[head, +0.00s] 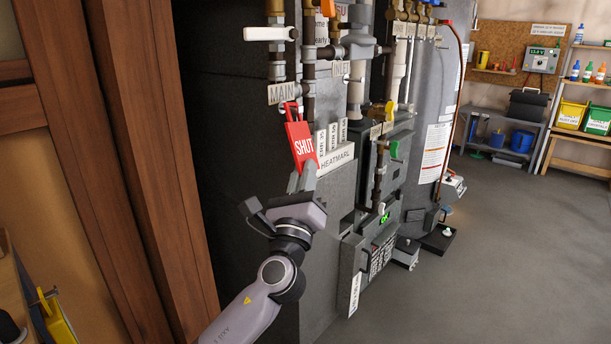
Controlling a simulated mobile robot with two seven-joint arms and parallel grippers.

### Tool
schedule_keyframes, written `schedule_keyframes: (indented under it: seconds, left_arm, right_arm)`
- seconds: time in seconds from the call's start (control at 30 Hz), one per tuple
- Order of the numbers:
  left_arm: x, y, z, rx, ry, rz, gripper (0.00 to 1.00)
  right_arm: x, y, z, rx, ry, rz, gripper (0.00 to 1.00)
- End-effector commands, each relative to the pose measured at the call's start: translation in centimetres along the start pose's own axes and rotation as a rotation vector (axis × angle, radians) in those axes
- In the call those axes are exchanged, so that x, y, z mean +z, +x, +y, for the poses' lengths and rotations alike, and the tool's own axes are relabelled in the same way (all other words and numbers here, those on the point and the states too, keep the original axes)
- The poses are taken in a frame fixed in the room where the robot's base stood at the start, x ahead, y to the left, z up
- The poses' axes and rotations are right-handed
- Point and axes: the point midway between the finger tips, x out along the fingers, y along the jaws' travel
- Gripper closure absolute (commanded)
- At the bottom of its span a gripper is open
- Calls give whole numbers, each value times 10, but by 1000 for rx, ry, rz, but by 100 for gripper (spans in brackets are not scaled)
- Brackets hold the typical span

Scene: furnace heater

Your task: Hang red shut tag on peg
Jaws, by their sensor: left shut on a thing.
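The red tag (302,146) with white SHUT lettering is upright, slightly tilted, in front of the dark furnace cabinet. My left gripper (302,180) is shut on its lower end, with the arm reaching up from below. The tag's top, with a small red loop, is just below the MAIN label (281,93). I cannot make out a peg there, and I cannot tell whether the tag's top touches anything. My right gripper is not in view.
White labelled cards (333,145) stand close to the tag's right. Pipes and a white-handled valve (270,33) are above. A wooden door frame (150,150) is at left. Open floor (490,260) lies at right, with shelves (575,100) at the back.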

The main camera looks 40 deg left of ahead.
Motion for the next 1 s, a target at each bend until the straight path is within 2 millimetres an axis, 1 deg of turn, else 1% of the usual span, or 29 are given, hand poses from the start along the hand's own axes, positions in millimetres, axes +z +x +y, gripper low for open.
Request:
schedule_keyframes:
  seconds: [0.4, 0.43, 0.5, 1.0]
  left_arm:
    - [0, 0, 0, 0, 1, 0, 100]
    - [0, 0, 0, -1, 1, 0, 78]
    - [0, 0, 0, 0, 1, 0, 58]
    - [-1, 0, 1, -1, 0, 0, 58]
  right_arm:
    - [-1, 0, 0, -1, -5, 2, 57]
    - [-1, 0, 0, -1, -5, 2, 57]
    - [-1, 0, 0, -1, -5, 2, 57]
    - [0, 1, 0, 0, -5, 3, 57]
